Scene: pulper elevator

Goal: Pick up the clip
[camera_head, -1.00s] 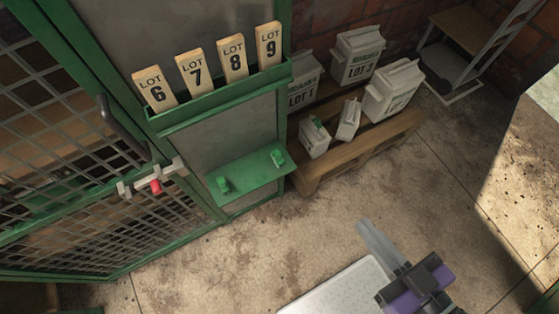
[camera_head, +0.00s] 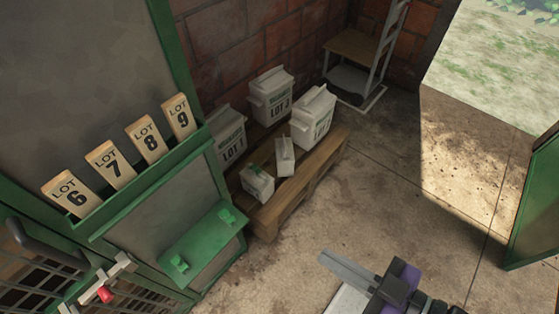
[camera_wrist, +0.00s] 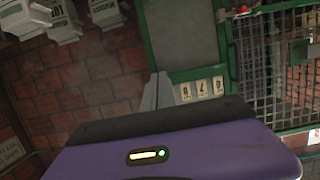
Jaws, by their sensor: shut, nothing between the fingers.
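Two small green clips sit on a green fold-out shelf (camera_head: 196,250): one clip (camera_head: 227,217) near its right end and another clip (camera_head: 180,264) near its left end. A further green clip-like piece (camera_head: 256,169) is on a small white bag (camera_head: 258,185) on the pallet. My gripper (camera_head: 324,259) is shut and empty, to the right of the shelf and apart from all the clips. In the wrist view, my gripper's grey fingers (camera_wrist: 158,88) are together, with no clip visible near them.
A wooden pallet (camera_head: 310,174) holds several white lot bags behind the shelf. Tags for lots 6 to 9 stand in a green rack (camera_head: 150,185) above it. A mesh door with a red-handled latch (camera_head: 104,293) is at lower left. Concrete floor (camera_head: 420,200) is open at right.

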